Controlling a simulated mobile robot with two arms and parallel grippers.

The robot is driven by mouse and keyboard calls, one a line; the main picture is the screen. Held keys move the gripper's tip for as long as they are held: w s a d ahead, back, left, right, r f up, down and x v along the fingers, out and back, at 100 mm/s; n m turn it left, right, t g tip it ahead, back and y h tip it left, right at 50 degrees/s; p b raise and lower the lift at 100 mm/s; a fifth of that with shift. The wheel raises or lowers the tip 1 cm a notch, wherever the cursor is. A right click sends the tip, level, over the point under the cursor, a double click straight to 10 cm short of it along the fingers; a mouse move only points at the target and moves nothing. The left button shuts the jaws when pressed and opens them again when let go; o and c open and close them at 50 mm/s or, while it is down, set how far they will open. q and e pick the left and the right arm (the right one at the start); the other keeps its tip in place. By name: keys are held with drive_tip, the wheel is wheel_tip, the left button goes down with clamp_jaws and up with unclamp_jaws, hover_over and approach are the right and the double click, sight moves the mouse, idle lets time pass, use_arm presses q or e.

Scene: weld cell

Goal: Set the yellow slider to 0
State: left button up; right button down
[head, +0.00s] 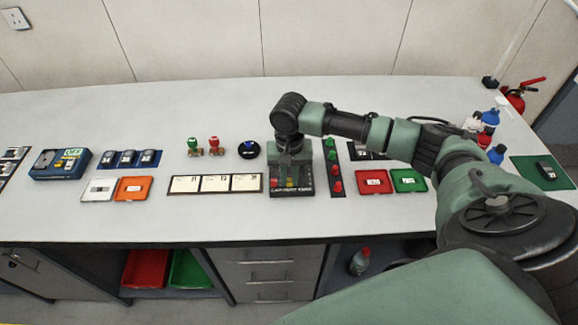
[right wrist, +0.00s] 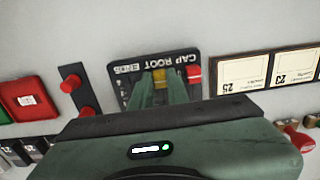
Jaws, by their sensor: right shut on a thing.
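The slider panel (head: 292,193) is a dark box on the bench with lettering on its front face. It also shows in the right wrist view (right wrist: 124,84), upside down. The yellow slider (right wrist: 159,75) is between my right gripper's fingertips in the right wrist view. A red slider knob (right wrist: 194,74) is beside it, outside the fingers. My right gripper (head: 290,177) reaches down over the panel and is shut on the yellow slider. Its fingers (right wrist: 161,82) and palm hide much of the panel, including the scale. My left gripper is not in view.
A strip with green and red buttons (head: 336,186) stands close to the panel's right. A card holder (head: 216,183) lies at its left. Red (head: 374,182) and green (head: 408,181) trays are further right.

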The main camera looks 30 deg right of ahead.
sight(290, 182)
drive_tip(key=shift+s, duration=0.1)
drive_tip(key=c, duration=1.4)
unclamp_jaws()
drive_tip(key=shift+s+a, duration=0.1)
drive_tip(key=shift+o, duration=0.2)
drive_tip(key=shift+r+b, duration=0.75)
drive_tip(key=shift+r, duration=3.15)
